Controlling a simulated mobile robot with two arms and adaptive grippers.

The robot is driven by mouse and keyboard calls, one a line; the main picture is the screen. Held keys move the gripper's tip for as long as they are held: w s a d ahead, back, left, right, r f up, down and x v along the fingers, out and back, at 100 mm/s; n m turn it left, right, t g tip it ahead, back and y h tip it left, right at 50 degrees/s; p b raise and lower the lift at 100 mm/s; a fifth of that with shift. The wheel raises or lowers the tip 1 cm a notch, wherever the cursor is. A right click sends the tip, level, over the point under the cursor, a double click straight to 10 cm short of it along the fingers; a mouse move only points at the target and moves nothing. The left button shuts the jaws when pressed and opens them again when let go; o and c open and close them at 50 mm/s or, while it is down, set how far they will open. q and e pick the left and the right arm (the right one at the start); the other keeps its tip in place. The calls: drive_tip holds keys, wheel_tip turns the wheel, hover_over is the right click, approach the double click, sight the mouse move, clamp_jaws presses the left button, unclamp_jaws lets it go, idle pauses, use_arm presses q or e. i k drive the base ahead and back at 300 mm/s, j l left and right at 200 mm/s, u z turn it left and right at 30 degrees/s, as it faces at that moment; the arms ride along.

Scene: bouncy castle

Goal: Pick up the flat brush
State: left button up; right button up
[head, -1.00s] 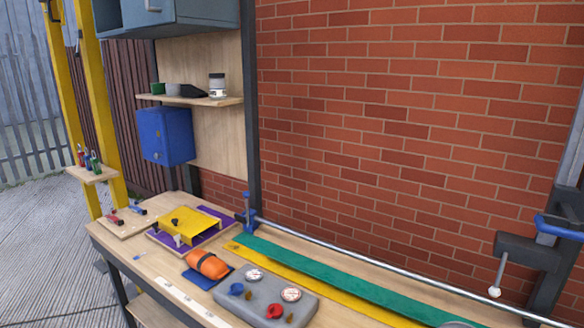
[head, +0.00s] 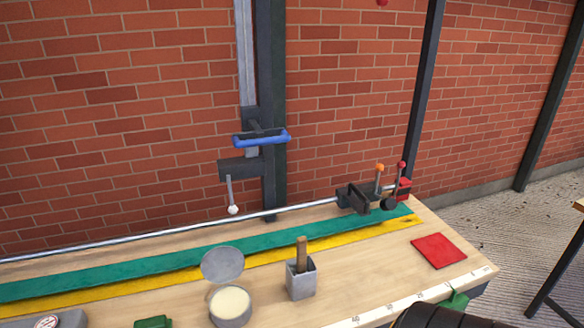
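A wooden handle (head: 301,252), which looks like that of the flat brush, stands upright in a square grey holder (head: 301,284) on the workbench. Its lower end is hidden inside the holder, so I cannot see any bristles. Beside the holder on the left is an open round tin (head: 230,305) with pale, cream-coloured contents. No fingers of my left or right gripper show in the head view. Only a dark rounded part of mine shows at the bottom right edge.
The tin's grey lid (head: 222,264) stands behind it. Green (head: 130,268) and yellow (head: 170,280) strips run along the bench. A metal rail with a black clamp (head: 362,197) lies at the back. A red square (head: 438,251) lies right.

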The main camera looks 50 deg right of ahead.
sight(302, 242)
drive_tip(key=l+z, duration=0.15)
drive_tip(key=z, duration=1.45)
